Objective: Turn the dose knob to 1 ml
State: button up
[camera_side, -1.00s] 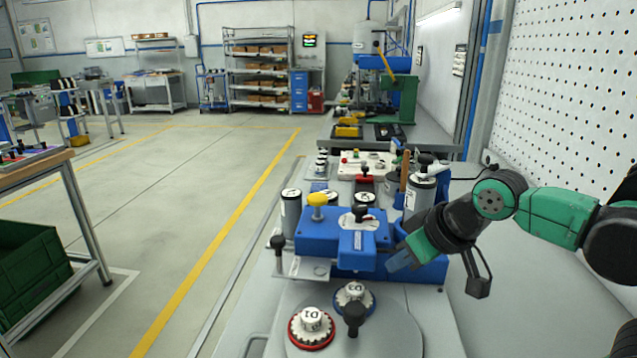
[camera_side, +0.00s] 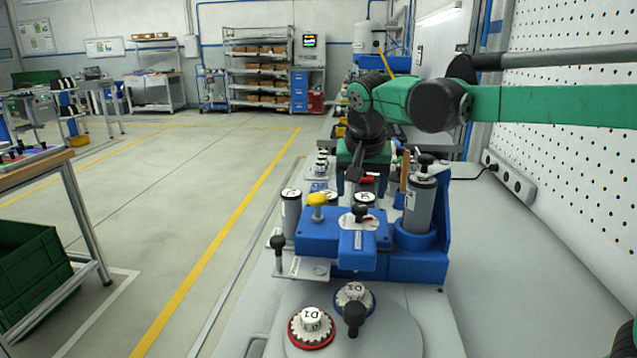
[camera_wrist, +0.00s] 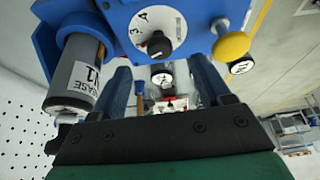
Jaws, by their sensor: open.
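The black dose knob (camera_wrist: 157,45) sits on a round white numbered dial (camera_wrist: 135,32) on the blue dosing unit (camera_wrist: 200,15). A 3 and a 4 show on the dial; I cannot read the pointer's setting. In the side view the knob (camera_side: 360,212) stands on top of the blue unit (camera_side: 336,240). My gripper (camera_wrist: 160,68) is open, its two blue fingers apart with nothing held. In the wrist view the knob lies ahead, between the finger directions. In the side view my gripper (camera_side: 359,168) is above and behind the unit, its fingertips hard to see.
A yellow-topped knob (camera_side: 317,200) stands left of the dial. A labelled grey cylinder (camera_side: 421,205) stands in the unit's right side, and another cylinder (camera_side: 291,212) at its left. Two numbered dials, red (camera_side: 311,325) and blue (camera_side: 354,297), are in front.

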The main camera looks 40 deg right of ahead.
aim_at(360, 207)
jog(key=shift+x, duration=2.1)
grip_shut()
